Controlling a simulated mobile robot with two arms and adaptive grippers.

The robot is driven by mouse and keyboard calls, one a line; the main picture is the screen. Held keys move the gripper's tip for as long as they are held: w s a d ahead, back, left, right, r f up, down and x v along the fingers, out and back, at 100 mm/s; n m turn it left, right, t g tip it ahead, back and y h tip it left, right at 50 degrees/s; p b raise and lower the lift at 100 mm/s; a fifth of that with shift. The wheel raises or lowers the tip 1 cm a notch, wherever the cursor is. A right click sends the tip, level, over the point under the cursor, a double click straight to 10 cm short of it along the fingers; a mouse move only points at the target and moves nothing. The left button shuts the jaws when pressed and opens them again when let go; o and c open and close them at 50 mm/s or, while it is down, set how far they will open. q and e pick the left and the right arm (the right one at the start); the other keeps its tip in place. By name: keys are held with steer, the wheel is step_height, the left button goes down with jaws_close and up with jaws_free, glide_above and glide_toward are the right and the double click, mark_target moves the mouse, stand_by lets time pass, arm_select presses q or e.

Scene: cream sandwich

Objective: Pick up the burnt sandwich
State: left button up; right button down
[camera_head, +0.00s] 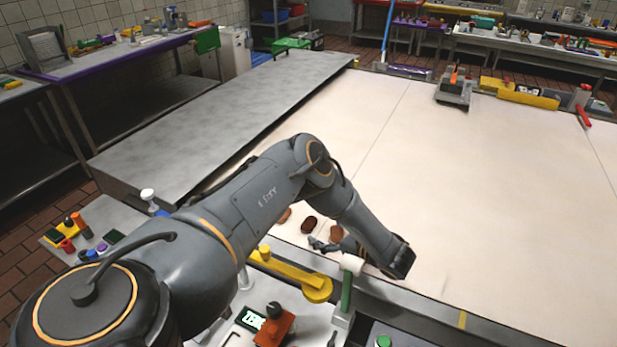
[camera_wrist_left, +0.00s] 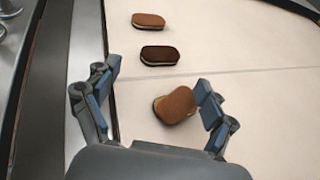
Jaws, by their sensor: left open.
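The burnt sandwich is the dark brown one (camera_wrist_left: 166,54), lying flat on the pale belt; it also shows in the head view (camera_head: 309,223). A lighter brown sandwich (camera_wrist_left: 176,105) sits between my left gripper's fingers, close to the right finger, and looks slightly tilted. Another light brown sandwich (camera_wrist_left: 148,19) lies beyond the dark one. My left gripper (camera_wrist_left: 157,77) is open, with the dark sandwich just ahead of its fingertips, apart from them. In the head view the gripper (camera_head: 322,246) is partly hidden by my arm. My right gripper is not in view.
The wide pale belt (camera_head: 460,170) is clear to the right of the sandwiches. A grey metal table (camera_head: 230,115) runs along its left side. A yellow lever (camera_head: 290,272) and a control panel with a green button (camera_head: 384,341) stand at the near edge.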

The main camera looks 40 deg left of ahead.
mark_target(310, 224)
arm_select(q)
steer(key=shift+w+a+f, duration=0.1)
steer(key=shift+a+f, duration=0.1)
steer(key=shift+a, duration=0.35)
steer(key=p+x, duration=0.1)
steer(key=x, duration=0.3)
steer(key=shift+a+p, duration=0.15)
steer(key=shift+p, duration=0.25)
steer(key=shift+w+a+f, duration=0.1)
steer(key=shift+a+f, duration=0.1)
steer(key=shift+a, duration=0.1)
steer(key=shift+d, duration=0.1)
steer(key=shift+c, duration=0.8)
steer(key=c, duration=0.7)
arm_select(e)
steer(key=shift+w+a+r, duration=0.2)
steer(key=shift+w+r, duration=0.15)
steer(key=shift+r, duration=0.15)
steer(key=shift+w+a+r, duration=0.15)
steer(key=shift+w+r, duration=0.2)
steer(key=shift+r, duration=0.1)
